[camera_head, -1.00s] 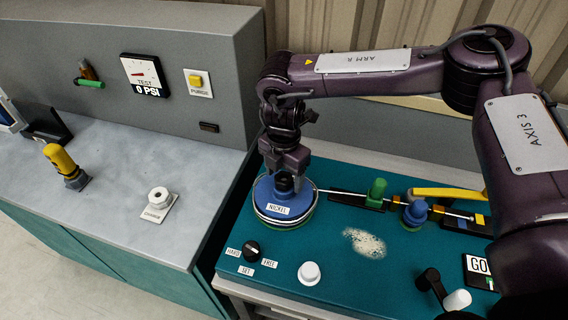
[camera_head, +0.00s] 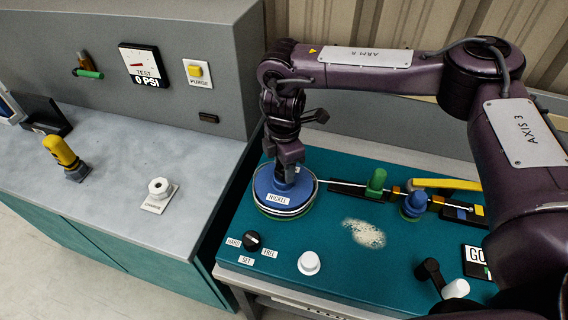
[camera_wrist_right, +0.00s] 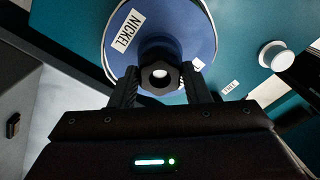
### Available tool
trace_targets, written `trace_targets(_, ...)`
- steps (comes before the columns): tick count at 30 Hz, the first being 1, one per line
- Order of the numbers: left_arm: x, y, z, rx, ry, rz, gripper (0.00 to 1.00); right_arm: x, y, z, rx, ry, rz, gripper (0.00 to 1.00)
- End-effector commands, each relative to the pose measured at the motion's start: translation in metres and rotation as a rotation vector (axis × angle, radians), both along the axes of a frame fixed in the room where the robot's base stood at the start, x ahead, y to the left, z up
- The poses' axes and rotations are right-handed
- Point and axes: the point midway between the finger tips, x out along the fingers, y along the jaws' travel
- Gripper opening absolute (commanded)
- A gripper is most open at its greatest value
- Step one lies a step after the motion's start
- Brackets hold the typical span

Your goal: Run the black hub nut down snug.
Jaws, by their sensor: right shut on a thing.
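The black hub nut (camera_wrist_right: 160,76) sits at the centre of a blue spool labelled NICKEL (camera_wrist_right: 185,25). My right gripper (camera_wrist_right: 162,88) points down over the hub, its two fingers on either side of the nut, shut on it. In the head view the right gripper (camera_head: 285,178) stands over the middle of the blue spool (camera_head: 270,194) on the teal bench, and its fingers mostly hide the nut. How tightly the nut seats against the spool cannot be told. My left gripper is not in view.
To the right of the spool are a green knob (camera_head: 376,182), a blue knob (camera_head: 414,204) and a yellow lever (camera_head: 445,184). In front are a black selector dial (camera_head: 252,240) and a white button (camera_head: 309,263). A grey counter (camera_head: 130,165) lies left.

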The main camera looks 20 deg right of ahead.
Motion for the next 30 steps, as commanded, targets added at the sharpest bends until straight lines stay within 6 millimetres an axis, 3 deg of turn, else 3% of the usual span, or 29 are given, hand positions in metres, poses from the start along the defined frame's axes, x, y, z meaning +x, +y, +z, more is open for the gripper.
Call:
trace_targets(9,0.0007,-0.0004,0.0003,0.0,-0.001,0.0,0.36,0.0002,0.0004,0.0,0.001,0.0,-0.509,0.19)
trace_targets(13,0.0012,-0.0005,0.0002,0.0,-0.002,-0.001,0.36,0.0004,0.0005,0.0002,0.0,-0.001,-0.597,0.19)
trace_targets(20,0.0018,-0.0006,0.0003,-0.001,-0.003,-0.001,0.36,0.0005,0.0007,0.0003,0.001,-0.001,-0.606,0.19)
trace_targets(21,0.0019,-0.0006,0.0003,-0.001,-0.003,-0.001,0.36,0.0005,0.0007,0.0003,0.001,-0.001,-0.606,0.47)
trace_targets(23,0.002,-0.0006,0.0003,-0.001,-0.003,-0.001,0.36,0.0005,0.0007,0.0003,0.001,-0.001,-0.605,0.55)
trace_targets(30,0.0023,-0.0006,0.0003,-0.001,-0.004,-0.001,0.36,0.0002,0.0005,-0.0001,0.0,0.0,-0.603,0.55)
